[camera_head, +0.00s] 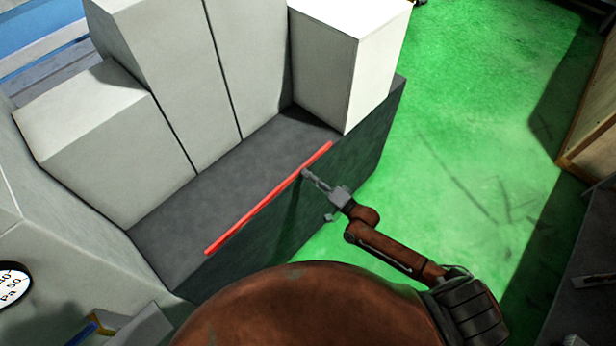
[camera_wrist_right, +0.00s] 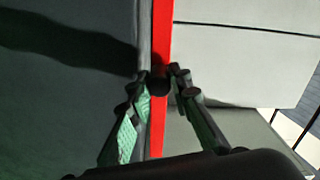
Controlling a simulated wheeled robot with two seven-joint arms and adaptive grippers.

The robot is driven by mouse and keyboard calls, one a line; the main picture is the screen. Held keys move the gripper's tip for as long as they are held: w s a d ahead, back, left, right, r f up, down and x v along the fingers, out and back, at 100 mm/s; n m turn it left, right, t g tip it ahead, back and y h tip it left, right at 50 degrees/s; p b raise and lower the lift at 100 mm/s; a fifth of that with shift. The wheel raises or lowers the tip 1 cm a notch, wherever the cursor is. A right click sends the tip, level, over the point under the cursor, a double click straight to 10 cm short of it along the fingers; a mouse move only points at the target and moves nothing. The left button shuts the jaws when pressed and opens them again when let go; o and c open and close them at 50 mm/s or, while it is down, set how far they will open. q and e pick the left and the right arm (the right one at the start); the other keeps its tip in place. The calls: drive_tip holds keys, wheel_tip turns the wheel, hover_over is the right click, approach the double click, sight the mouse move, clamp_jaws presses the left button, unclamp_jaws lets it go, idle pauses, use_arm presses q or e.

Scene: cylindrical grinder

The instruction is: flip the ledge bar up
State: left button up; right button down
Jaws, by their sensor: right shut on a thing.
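The ledge bar (camera_head: 262,204) is a long thin red bar. It runs along the front top edge of the dark grey ledge in the head view. My right gripper (camera_head: 306,175) reaches it from the floor side, with its fingertips at the bar towards its upper right end. In the right wrist view the red bar (camera_wrist_right: 161,35) runs upright through the picture, and the fingers of my right gripper (camera_wrist_right: 163,82) close in on it from both sides. The fingertips partly hide the bar there. My left gripper is not in view.
The dark ledge top (camera_head: 205,205) is bare. Pale grey machine blocks (camera_head: 95,140) stand behind it, and a white block (camera_head: 340,70) stands at its far end. The green floor (camera_head: 460,140) is open to the right. A wooden crate-like thing (camera_head: 592,135) stands at the right edge.

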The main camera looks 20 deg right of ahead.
drive_tip(key=shift+w+d+r, duration=0.1)
drive_tip(key=shift+d+r, duration=0.05)
drive_tip(key=shift+r, duration=0.05)
drive_tip(key=c, duration=1.9)
unclamp_jaws()
drive_tip(key=shift+o, duration=0.7)
drive_tip(key=v, duration=1.2)
